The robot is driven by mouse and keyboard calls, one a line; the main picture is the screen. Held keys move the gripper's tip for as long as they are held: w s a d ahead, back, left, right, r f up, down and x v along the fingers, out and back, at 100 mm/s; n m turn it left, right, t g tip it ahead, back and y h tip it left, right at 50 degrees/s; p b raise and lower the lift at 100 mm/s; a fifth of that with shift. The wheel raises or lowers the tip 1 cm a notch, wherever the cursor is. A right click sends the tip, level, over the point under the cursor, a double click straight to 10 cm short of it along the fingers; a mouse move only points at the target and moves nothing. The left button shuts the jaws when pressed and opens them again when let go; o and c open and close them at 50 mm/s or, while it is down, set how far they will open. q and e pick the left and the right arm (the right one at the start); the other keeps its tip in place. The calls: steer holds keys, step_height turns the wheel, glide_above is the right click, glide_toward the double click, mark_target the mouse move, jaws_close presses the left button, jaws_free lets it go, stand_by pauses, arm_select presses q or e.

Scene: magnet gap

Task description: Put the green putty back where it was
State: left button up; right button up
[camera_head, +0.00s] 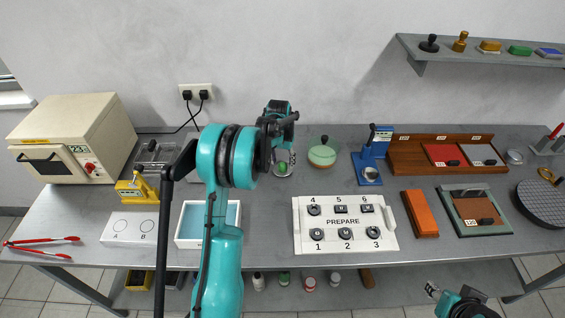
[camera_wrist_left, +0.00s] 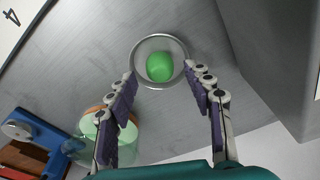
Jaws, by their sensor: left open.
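The green putty (camera_head: 284,167) sits in a small round metal dish (camera_head: 277,174) near the back of the table. In the left wrist view the putty (camera_wrist_left: 160,67) is a smooth green lump inside the dish's rim (camera_wrist_left: 136,53). My left gripper (camera_head: 290,155) is above the dish, pointing down. In the left wrist view its fingers (camera_wrist_left: 160,88) are apart and empty, either side of the dish's near edge; the putty lies between and beyond the tips. My right gripper (camera_head: 434,291) shows at the bottom right, away from the table; its jaws are too small to judge.
A green-lidded round pot (camera_head: 322,154) stands just right of the dish, close to one finger in the left wrist view (camera_wrist_left: 120,138). A blue press (camera_head: 370,165) is further right. The white PREPARE board (camera_head: 343,222) lies in front, with a blue-lined tray (camera_head: 188,226) left of it.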

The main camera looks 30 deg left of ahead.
mark_target(281, 171)
arm_select(q)
step_height(281, 171, up, 11)
steer(key=s+p, duration=0.2)
steer(key=s+d+r+t, duration=0.1)
steer(key=s+d+r, duration=0.4)
steer(key=d+r, duration=0.25)
steer(key=s+d+f+m+t, duration=0.1)
steer(key=s+d+t, duration=0.1)
steer(key=s+d, duration=0.5)
steer(key=s+d+m+t, duration=0.1)
steer(key=s+d, duration=0.6)
steer(key=s, duration=0.7)
steer(key=shift+s+f+t, duration=0.25)
steer(key=shift+f+t, duration=0.1)
steer(key=shift+t, duration=0.55)
step_height(281, 171, down, 4)
steer(key=b, duration=0.4)
steer(key=shift+f, duration=0.25)
